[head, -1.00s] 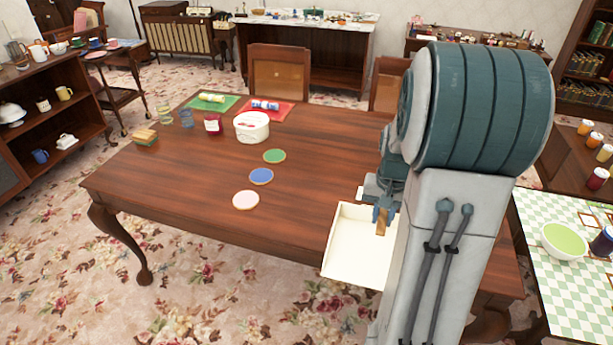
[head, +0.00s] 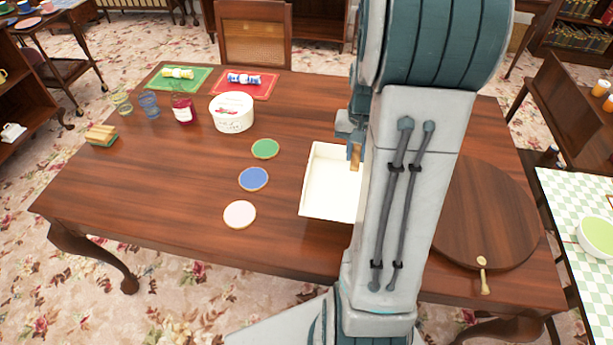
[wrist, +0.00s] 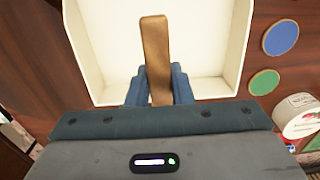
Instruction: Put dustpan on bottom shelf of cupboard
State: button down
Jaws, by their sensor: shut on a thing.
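The cream dustpan (head: 323,190) has a brown wooden handle and a shallow tray. In the head view its tray shows over the table, partly hidden behind my arm. In the wrist view the dustpan (wrist: 95,55) has its handle between the blue fingers of my gripper (wrist: 158,88), which is shut on it. I cannot tell whether the tray touches the tabletop. An open-shelved wooden cupboard (head: 25,100), cut off at the left edge of the head view, has a white cup on a lower shelf; I cannot tell if it is the task's cupboard.
The wooden table (head: 150,190) holds green, blue and pink coasters (head: 253,179), a white tub (head: 232,112), a red jar (head: 182,108), glasses and sponges (head: 101,135). A round board (head: 485,215) lies at right. A chair (head: 255,35) stands behind. Carpet is open at lower left.

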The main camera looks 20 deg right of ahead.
aim_at(308, 188)
jog(key=shift+w+a+f, duration=0.1)
jog(key=shift+w+a, duration=0.05)
jog(key=shift+a, duration=0.05)
jog(key=a+f, duration=0.2)
jog(key=a, duration=0.1)
jog(key=w+a+f+p, duration=0.1)
jog(key=a+f, duration=0.1)
jog(key=a, duration=0.2)
jog(key=w+a+f, duration=0.1)
jog(key=a+f, duration=0.1)
jog(key=a, duration=0.2)
jog(key=shift+w+f+p, duration=0.1)
jog(key=shift+f+p, duration=0.25)
jog(key=shift+p, duration=0.05)
jog(key=shift+f+p, duration=0.3)
jog(key=shift+f, duration=1.7)
jog(key=shift+f, duration=0.15)
jog(key=c, duration=1.3)
grip_release()
